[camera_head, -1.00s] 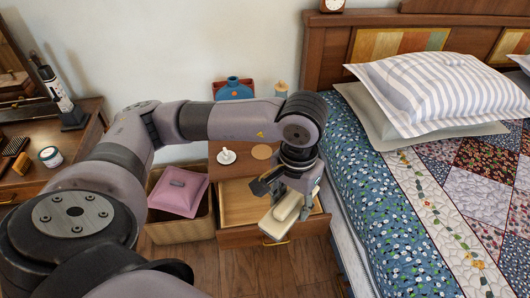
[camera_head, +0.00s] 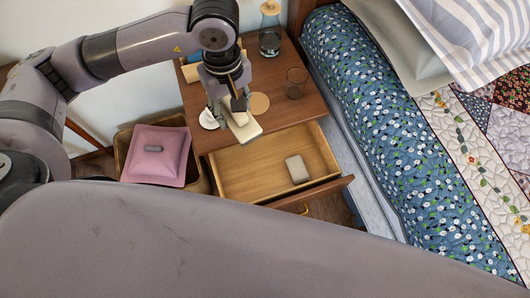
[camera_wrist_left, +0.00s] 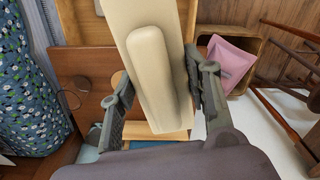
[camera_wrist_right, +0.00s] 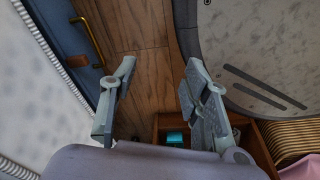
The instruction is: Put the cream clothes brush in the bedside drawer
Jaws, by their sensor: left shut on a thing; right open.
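The cream clothes brush (camera_head: 243,128) is in my left gripper (camera_head: 234,104), over the back end of the open drawer and the tabletop's front edge. The left wrist view shows the brush (camera_wrist_left: 150,70) between both fingers (camera_wrist_left: 160,85). The bedside drawer (camera_head: 245,168) is pulled out; a small grey-beige block (camera_head: 297,169) lies inside toward its right. My right gripper (camera_wrist_right: 155,105) is open and empty above the wooden floor in the right wrist view. It is not visible in the head view.
A basket with a pink cushion (camera_head: 157,155) stands left of the drawer. The bed (camera_head: 385,130) is close on the right.

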